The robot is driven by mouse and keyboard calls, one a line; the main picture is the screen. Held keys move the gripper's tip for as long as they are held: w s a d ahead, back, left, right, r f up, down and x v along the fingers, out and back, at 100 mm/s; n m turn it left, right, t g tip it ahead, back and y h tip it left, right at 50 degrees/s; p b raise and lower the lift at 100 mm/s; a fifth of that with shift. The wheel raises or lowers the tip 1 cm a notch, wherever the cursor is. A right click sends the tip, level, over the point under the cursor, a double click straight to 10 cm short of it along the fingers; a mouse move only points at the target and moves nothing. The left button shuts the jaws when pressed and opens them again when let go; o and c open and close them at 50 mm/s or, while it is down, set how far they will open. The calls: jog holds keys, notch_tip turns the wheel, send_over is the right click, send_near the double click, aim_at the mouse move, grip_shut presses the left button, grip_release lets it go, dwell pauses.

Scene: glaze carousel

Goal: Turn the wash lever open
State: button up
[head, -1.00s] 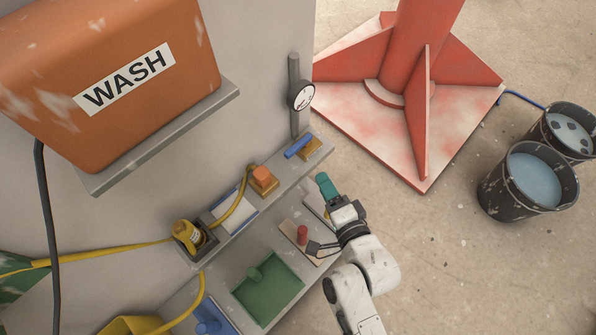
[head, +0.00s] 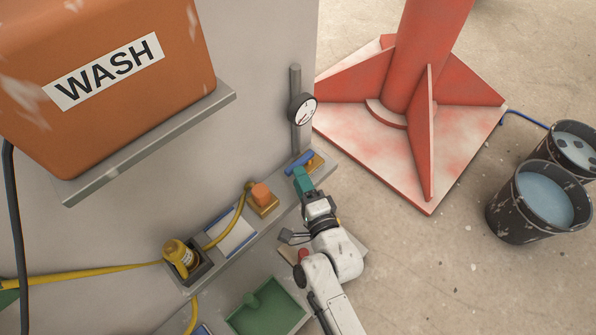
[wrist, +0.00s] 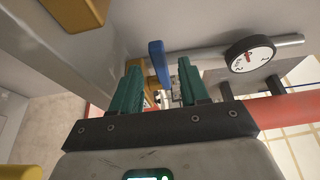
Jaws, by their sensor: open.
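The blue lever (head: 298,159) sits on a small orange-yellow mount (head: 317,161) at the far end of the grey shelf, below the gauge. In the head view my gripper (head: 302,178) is right at the lever and its teal fingers cover part of it. In the wrist view my gripper (wrist: 160,75) is open, one finger on each side of the gap. The blue lever (wrist: 158,60) stands upright in the picture within that gap. I cannot tell whether a finger touches it. The orange WASH tank (head: 110,80) is at the upper left.
A round gauge (head: 303,108) on a grey pipe rises just behind the lever. An orange knob block (head: 262,197) and a yellow fitting (head: 178,255) with a hose share the shelf. A green tray (head: 265,310) lies below. A red stand (head: 425,60) and dark buckets (head: 525,215) occupy the floor.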

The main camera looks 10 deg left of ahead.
jog(key=shift+x, duration=1.1)
jog(key=shift+c, duration=0.2)
grip_shut()
